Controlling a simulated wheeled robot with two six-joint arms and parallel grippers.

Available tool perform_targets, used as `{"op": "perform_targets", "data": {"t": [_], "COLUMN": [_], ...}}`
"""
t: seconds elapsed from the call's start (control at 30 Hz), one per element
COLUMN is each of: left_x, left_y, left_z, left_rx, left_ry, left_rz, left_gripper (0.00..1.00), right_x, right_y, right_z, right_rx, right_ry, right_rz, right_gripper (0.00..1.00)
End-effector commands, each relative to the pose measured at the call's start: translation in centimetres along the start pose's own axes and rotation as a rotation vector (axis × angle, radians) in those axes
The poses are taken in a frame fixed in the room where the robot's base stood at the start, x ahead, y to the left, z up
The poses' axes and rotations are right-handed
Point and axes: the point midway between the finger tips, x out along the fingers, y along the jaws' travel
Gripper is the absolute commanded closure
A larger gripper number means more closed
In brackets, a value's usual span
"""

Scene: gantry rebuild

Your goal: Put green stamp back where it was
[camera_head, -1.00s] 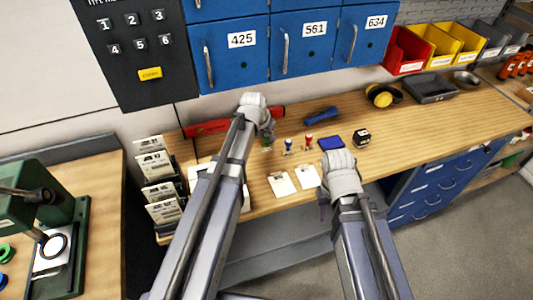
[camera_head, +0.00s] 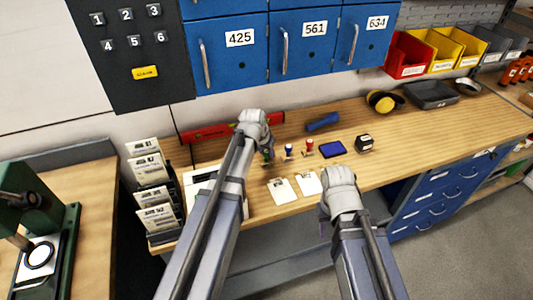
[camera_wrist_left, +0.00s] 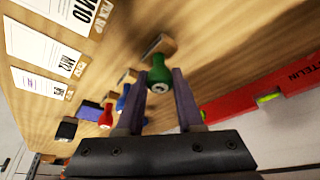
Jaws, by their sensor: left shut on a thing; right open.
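The green stamp (camera_wrist_left: 159,76) is between the fingers of my left gripper (camera_wrist_left: 160,86), which is shut on it. In the head view my left gripper (camera_head: 266,150) is over the bench, left of the blue stamp (camera_head: 288,149) and red stamp (camera_head: 309,146); the arm partly hides the green stamp. A small wooden holder (camera_wrist_left: 165,44) with a metal front shows just beyond the green stamp in the left wrist view. I cannot tell whether the stamp touches it. My right gripper (camera_head: 324,208) is open and empty by the bench's front edge, its fingers mostly hidden.
A blue ink pad (camera_head: 333,149) and a black cube-shaped item (camera_head: 364,142) stand to the right. White cards (camera_head: 283,190) lie in front. A red level (camera_wrist_left: 270,95) lies behind. A card rack (camera_head: 152,190) stands left.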

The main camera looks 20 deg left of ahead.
Motion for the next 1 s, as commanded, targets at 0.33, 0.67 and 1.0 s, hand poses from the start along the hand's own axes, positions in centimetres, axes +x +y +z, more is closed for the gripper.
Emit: {"op": "perform_targets", "data": {"t": [0.33, 0.67, 1.0], "left_x": [0.2, 0.1, -2.5], "left_y": [0.0, 0.0, 0.0], "left_z": [0.1, 0.1, -0.1], "left_rx": [0.000, 0.000, 0.000], "left_ry": [0.000, 0.000, 0.000], "left_rz": [0.000, 0.000, 0.000], "left_gripper": [0.37, 0.34, 0.34], "right_x": [0.3, 0.1, -2.4], "right_y": [0.0, 0.0, 0.2], "right_z": [0.0, 0.0, 0.1], "right_rx": [0.000, 0.000, -0.001], "right_ry": [0.000, 0.000, 0.000], "right_rz": [0.000, 0.000, 0.000], "right_gripper": [0.60, 0.60, 0.60]}}
